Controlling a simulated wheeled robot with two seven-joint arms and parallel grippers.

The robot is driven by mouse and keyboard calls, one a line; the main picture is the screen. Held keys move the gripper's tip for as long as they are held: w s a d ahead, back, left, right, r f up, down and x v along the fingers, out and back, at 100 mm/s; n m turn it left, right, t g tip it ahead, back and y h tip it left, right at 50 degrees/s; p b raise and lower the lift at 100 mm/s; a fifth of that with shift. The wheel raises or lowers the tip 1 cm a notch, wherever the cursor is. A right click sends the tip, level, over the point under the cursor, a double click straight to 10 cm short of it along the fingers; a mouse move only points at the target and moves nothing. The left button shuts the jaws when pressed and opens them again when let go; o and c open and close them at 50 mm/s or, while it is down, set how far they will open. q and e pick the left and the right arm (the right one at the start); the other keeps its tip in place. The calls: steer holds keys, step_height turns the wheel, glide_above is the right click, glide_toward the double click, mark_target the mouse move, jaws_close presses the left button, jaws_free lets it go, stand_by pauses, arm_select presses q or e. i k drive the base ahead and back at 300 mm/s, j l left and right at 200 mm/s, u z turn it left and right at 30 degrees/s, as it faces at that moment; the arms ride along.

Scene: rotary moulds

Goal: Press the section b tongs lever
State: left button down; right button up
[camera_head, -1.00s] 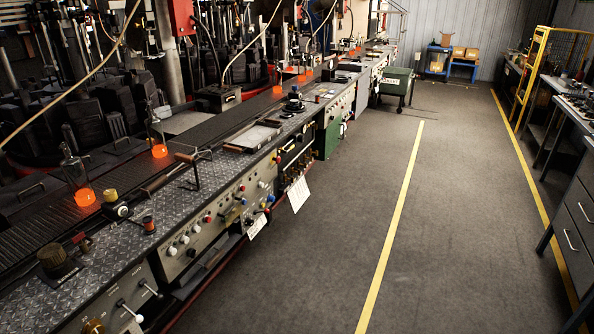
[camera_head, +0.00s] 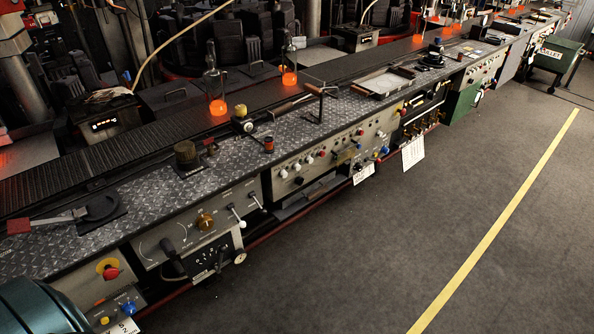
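No label in view names section b or the tongs lever, so I cannot tell which lever it is. On the bench top, a lever with a wooden handle (camera_head: 291,105) lies near an upright bent rod (camera_head: 321,103). A flat grey lever with a red end (camera_head: 50,219) and a dark round base (camera_head: 101,206) lies at the left. On the front panel are two small white-tipped levers (camera_head: 236,216) and a black-handled lever (camera_head: 171,257). Neither of my grippers is in view.
The long bench (camera_head: 60,252) runs from lower left to upper right. Glowing orange bottles (camera_head: 218,107) stand along the conveyor (camera_head: 150,143). A dark teal rounded thing (camera_head: 35,308) fills the lower left corner. The grey floor (camera_head: 420,235) with a yellow line (camera_head: 500,221) is clear.

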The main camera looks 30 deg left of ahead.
mark_target(243, 224)
steer(key=u, duration=1.25)
steer(key=k+j, duration=0.05)
